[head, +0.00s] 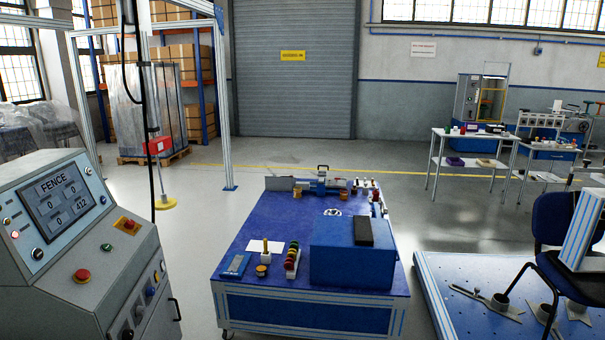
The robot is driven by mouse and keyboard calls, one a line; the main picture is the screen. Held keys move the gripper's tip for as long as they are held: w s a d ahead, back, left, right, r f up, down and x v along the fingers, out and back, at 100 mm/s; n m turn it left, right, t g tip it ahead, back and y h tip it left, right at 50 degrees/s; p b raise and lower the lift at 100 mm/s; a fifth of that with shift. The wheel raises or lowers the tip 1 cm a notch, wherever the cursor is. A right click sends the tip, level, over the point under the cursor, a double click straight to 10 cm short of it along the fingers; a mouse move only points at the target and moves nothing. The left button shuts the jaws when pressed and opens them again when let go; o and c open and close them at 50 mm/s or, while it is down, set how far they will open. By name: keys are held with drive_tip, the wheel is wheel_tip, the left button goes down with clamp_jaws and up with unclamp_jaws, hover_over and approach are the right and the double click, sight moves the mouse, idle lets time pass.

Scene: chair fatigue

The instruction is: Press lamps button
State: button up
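A grey control console (75,240) stands at the near left, with a tilted screen (67,205) reading "FENCE". Its panel has a red mushroom button (82,275), a red button on a yellow plate (127,225), a green button (107,246) and a dark round control (37,253). Several small lights or buttons sit along the panel's left side and top edge. More knobs (150,290) are on its right side face. I cannot read which control is the lamps button. My gripper is not in view.
A blue workbench (250,235) with a blue box (350,262) stands in the middle. A dark blue chair (552,220) is on a blue platform (440,290) at the right. A metal frame post (222,120) rises behind the console. Grey floor is open beyond the bench.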

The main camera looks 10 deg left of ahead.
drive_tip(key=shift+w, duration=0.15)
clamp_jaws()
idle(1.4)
